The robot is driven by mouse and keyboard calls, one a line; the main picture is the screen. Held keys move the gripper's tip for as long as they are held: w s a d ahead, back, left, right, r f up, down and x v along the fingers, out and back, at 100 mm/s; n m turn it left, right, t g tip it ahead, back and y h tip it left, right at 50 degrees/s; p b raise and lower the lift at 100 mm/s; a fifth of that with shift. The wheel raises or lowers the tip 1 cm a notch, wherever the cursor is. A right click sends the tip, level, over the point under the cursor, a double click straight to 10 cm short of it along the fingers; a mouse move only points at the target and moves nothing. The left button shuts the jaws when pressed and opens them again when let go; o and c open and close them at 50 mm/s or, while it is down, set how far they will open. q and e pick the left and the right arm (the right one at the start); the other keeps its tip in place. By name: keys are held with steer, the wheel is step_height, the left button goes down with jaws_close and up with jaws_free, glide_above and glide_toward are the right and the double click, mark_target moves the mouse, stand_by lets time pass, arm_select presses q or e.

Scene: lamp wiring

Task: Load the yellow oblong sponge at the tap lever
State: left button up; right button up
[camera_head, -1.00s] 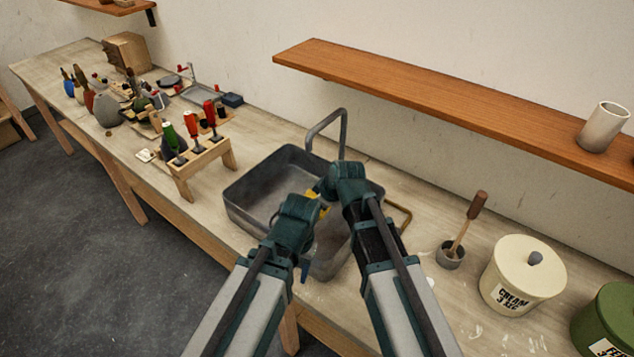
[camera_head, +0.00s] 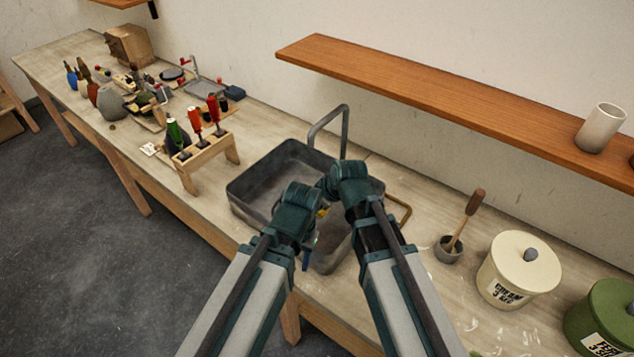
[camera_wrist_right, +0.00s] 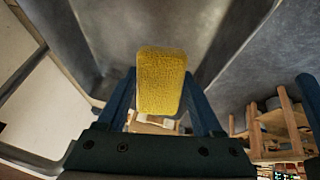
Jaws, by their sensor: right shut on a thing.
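The yellow oblong sponge (camera_wrist_right: 161,80) is upright between the two blue fingers of my right gripper (camera_wrist_right: 163,100) in the right wrist view. My right gripper is shut on it. In the head view only a small yellow patch of the sponge (camera_head: 323,212) shows between my two wrists, over the grey sink (camera_head: 262,180). My left gripper (camera_head: 305,255) points down at the sink's front side; its jaws are mostly hidden by its own wrist. The grey tap (camera_head: 345,130) arches up behind the sink. I cannot make out its lever.
A brass-coloured bar (camera_head: 408,212) lies at the sink's right edge. A wooden rack of coloured-handled tools (camera_head: 205,160) stands to the left. A small pot with a wooden-handled tool (camera_head: 449,250) and a cream canister (camera_head: 518,270) stand to the right. A shelf (camera_head: 430,95) runs above.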

arm_select(q)
step_height(320, 180, down, 4)
steer(key=b, duration=0.4)
steer(key=shift+f, duration=0.2)
arm_select(e)
step_height(320, 180, down, 4)
steer(key=shift+f, duration=0.15)
arm_select(q)
steer(key=shift+o, duration=0.5)
steer(key=shift+r, duration=0.15)
steer(key=shift+c, duration=0.5)
steer(key=shift+r, duration=0.2)
arm_select(e)
steer(key=shift+r, duration=0.3)
